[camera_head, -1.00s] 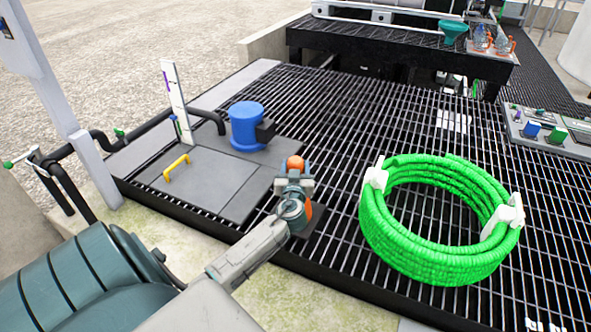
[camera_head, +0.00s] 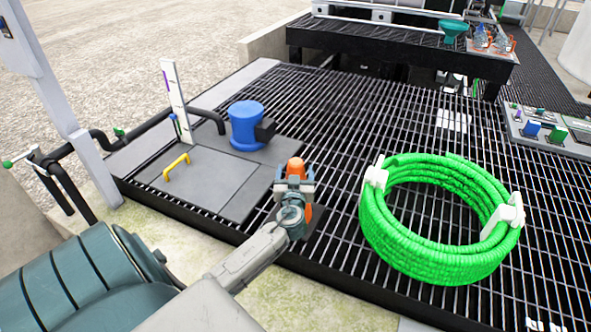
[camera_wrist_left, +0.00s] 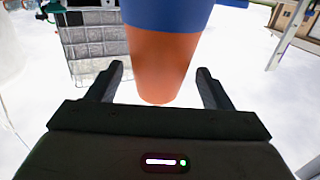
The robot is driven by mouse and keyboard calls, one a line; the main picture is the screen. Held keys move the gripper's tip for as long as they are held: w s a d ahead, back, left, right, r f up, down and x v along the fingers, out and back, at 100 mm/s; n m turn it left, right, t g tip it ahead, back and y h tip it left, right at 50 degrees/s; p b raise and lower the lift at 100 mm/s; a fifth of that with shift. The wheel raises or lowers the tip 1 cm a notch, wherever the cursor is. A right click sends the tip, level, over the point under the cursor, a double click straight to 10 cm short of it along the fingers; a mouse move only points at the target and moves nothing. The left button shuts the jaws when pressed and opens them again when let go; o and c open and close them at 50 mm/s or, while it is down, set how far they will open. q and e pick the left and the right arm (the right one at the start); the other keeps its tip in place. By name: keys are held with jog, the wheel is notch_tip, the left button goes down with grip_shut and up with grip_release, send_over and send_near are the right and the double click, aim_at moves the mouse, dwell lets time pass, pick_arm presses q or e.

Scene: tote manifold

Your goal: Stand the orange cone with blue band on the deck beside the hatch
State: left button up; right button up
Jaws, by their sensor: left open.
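The orange cone (camera_head: 296,164) stands upright at the front of the grating deck, just right of the hatch (camera_head: 205,178) with its yellow handle. Its top and part of its lower orange side show in the head view; my left gripper (camera_head: 294,186) hides its middle. In the left wrist view the orange part and the blue band (camera_wrist_left: 168,12) show. My left gripper is open, with one finger on each side of the cone and visible gaps. Whether the cone's base sits flat on the deck is partly hidden. My right gripper is out of view.
A large green hose coil (camera_head: 440,225) lies on the deck to the right. A blue valve-like fitting (camera_head: 247,125) and a white gauge post (camera_head: 174,100) stand behind the hatch. A dark raised bench (camera_head: 400,50) is at the back.

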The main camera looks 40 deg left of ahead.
pick_arm(q)
jog(key=s+d+f+m+g+h, duration=0.3)
jog(key=s+d, duration=0.4)
jog(key=s, duration=0.3)
jog(key=s+d+f+m+g+h, duration=0.3)
jog(key=s+d, duration=0.5)
jog(key=s, duration=0.3)
jog(key=s+d+f+m+g+h+b, duration=0.1)
jog(key=s+d+f+m+g+h, duration=0.2)
jog(key=s+d+f, duration=0.4)
jog(key=s+d+g+h, duration=0.1)
jog(key=s, duration=0.2)
jog(key=shift+s+h, duration=0.35)
jog(key=shift+h, duration=0.05)
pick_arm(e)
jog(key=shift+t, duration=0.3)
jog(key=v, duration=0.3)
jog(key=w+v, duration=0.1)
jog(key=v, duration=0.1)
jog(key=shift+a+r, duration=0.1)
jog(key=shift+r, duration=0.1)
